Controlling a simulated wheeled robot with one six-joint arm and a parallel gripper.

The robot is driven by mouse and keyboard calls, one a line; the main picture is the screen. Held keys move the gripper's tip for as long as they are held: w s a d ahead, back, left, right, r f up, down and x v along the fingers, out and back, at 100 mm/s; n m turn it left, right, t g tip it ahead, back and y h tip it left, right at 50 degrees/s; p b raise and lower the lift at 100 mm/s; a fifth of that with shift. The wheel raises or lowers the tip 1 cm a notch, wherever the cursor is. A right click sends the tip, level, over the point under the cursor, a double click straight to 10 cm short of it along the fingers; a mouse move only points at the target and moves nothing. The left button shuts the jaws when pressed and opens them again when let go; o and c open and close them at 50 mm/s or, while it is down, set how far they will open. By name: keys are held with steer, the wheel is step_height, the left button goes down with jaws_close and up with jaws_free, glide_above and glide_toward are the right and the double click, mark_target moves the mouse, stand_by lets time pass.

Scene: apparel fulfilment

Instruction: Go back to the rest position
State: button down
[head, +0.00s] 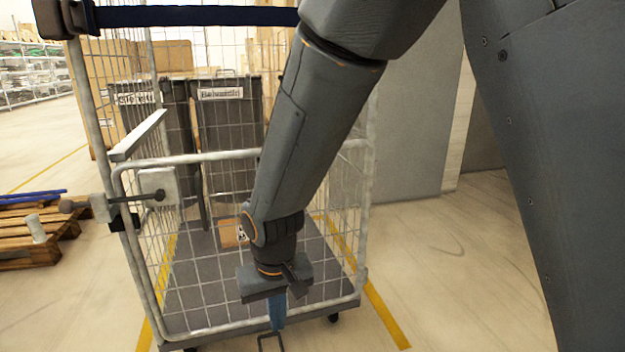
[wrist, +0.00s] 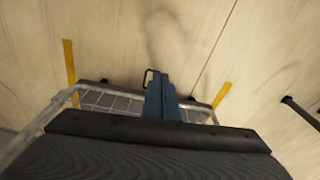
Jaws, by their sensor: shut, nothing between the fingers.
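My gripper (head: 275,318) hangs down at the front of a wire roll cage (head: 165,332), at the end of my grey arm. Its blue fingers are together with nothing between them. In the wrist view the shut blue fingers (wrist: 161,95) point towards the floor, just beyond the cage's front edge. A small dark wire loop (head: 270,341) shows by the fingertips; I cannot tell whether it touches them. A small brown box (head: 232,234) lies on the cage's grey base, partly hidden by my arm.
Dark bins (head: 228,130) with white labels stand behind the cage. A blue strap (head: 195,16) crosses the cage top. Wooden pallets (head: 38,235) lie at the left. Yellow lines (head: 386,315) mark the floor. The floor at the right is clear, up to a grey panel (head: 420,110).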

steer(key=s+d+r+n+g+y, duration=0.1)
steer(key=s+d+r, duration=0.2)
steer(key=s+r, duration=0.45)
steer(key=s+d+r+n, duration=0.1)
steer(key=s+d+r, duration=0.3)
steer(key=s, duration=0.6)
steer(key=d+r+m+p, duration=0.3)
steer(key=d+r+p, duration=0.6)
steer(key=r+p, duration=0.4)
steer(key=d+r+m+h+p, duration=0.1)
steer(key=d+r+m+p, duration=0.2)
steer(key=d+r+p, duration=0.7)
step_height(320, 180, up, 3)
steer(key=p, duration=1)
steer(key=shift+d+r+p, duration=0.2)
steer(key=shift+p, duration=0.1)
steer(key=shift+w, duration=0.1)
